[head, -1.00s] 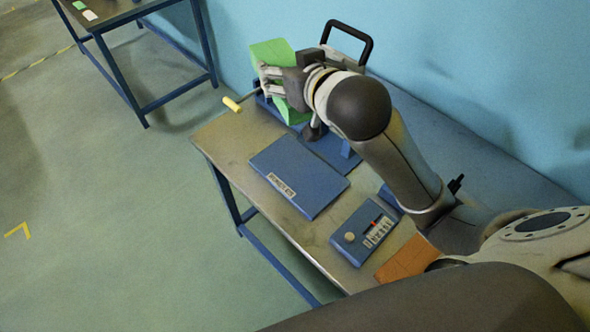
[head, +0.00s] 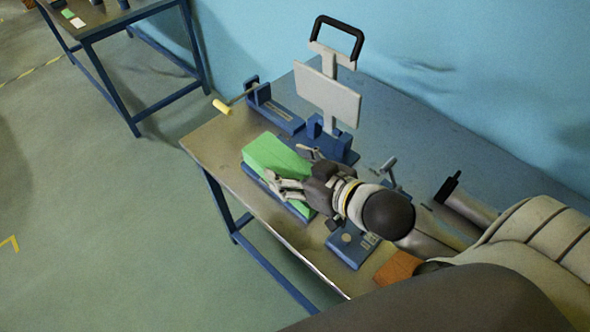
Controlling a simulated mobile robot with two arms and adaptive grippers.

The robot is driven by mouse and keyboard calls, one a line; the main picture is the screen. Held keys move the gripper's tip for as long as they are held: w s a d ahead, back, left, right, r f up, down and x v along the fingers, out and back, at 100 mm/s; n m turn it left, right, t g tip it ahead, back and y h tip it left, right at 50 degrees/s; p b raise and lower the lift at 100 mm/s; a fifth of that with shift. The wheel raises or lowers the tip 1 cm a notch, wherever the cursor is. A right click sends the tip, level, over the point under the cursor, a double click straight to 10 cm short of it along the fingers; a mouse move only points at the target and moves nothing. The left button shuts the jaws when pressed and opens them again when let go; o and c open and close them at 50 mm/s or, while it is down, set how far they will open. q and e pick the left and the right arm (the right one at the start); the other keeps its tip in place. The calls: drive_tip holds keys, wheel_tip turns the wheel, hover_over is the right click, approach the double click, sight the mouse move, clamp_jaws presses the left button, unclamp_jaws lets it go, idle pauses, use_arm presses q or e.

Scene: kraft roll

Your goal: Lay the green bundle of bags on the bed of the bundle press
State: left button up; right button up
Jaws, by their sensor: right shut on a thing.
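The green bundle (head: 268,154) lies lengthwise over the flat blue bed (head: 262,187) of the press, covering most of it. A blue edge of the bed shows along the bundle's near left side. I cannot tell whether the bundle rests fully on the bed or is just above it. My right gripper (head: 293,180) is shut on the bundle, its pale fingers across the right part of it. The press's pale plate (head: 325,92) with a black handle (head: 340,32) stands raised behind the bed. My left gripper is not in view.
A blue device with a yellow-handled lever (head: 222,107) stands at the table's back left. A blue control box (head: 345,250) and an orange-brown block (head: 398,268) sit at the front right, partly behind my arm. The table (head: 205,140) is bare at its left corner.

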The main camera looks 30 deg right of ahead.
drive_tip(key=shift+s+a+f, duration=0.1)
drive_tip(key=shift+s+f, duration=0.2)
drive_tip(key=shift+s, duration=0.2)
drive_tip(key=shift+w+f+b, duration=0.15)
drive_tip(key=shift+f+b, duration=0.1)
drive_tip(key=shift+b, duration=0.1)
drive_tip(key=shift+w+d+f+b, duration=0.3)
drive_tip(key=shift+w+d, duration=0.1)
drive_tip(key=shift+w, duration=0.15)
drive_tip(key=shift+w+d+f+b, duration=0.15)
drive_tip(key=shift+w+d+b, duration=0.15)
drive_tip(key=shift+w+d, duration=0.15)
drive_tip(key=w+d+f, duration=0.1)
drive_tip(key=w+f, duration=0.1)
drive_tip(key=w+d+f, duration=0.2)
drive_tip(key=w, duration=0.1)
drive_tip(key=w+d+f+p, duration=0.1)
drive_tip(key=w+d+f, duration=0.1)
drive_tip(key=w+f, duration=0.1)
drive_tip(key=shift+w, duration=0.2)
drive_tip(key=shift+w+d+f, duration=0.4)
drive_tip(key=shift+w+f, duration=0.05)
drive_tip(key=shift+f, duration=0.25)
drive_tip(key=shift+w+f, duration=0.1)
drive_tip(key=shift+f, duration=1.55)
